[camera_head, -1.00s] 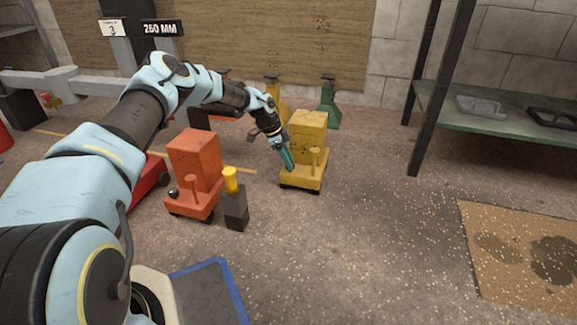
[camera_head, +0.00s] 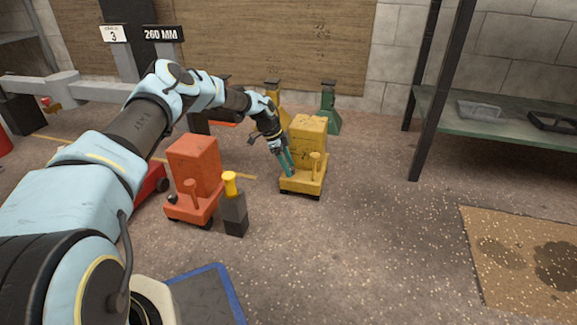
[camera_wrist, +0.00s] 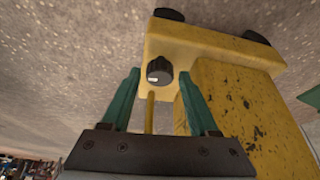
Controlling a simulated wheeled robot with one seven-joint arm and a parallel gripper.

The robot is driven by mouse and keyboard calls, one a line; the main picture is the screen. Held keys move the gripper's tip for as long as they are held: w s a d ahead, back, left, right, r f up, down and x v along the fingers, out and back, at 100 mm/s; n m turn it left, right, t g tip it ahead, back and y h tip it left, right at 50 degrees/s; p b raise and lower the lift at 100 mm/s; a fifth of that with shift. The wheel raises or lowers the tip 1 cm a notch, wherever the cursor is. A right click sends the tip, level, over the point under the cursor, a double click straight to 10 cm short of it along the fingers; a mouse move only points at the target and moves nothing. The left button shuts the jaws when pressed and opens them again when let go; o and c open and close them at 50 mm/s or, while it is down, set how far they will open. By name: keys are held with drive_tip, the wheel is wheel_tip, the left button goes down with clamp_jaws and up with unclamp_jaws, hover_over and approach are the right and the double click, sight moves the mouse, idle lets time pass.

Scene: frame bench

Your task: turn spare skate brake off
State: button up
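A yellow skate (camera_head: 309,137) with an upright block and a low base stands on the floor in the head view. In the wrist view, its base (camera_wrist: 215,50) carries a small dark round knob (camera_wrist: 159,70) with a pale mark. My gripper (camera_wrist: 160,78) is open, with one teal fingertip on each side of the knob and gaps still visible. In the head view my gripper (camera_head: 287,164) is at the left side of the yellow skate, hiding the knob. No label shows which skate is the spare.
An orange skate (camera_head: 194,165) and a dark block with a yellow-topped post (camera_head: 234,210) stand left of the yellow skate. A green stand (camera_head: 329,110) is behind it. A metal shelf (camera_head: 500,125) is at right. The floor between shelf and yellow skate is clear.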

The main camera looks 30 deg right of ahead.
drive_tip(key=shift+o, duration=0.7)
drive_tip(key=shift+r, duration=0.1)
drive_tip(key=p+v, duration=0.5)
drive_tip(key=v, duration=0.5)
drive_tip(key=shift+r, duration=0.25)
drive_tip(key=shift+w+a, duration=0.1)
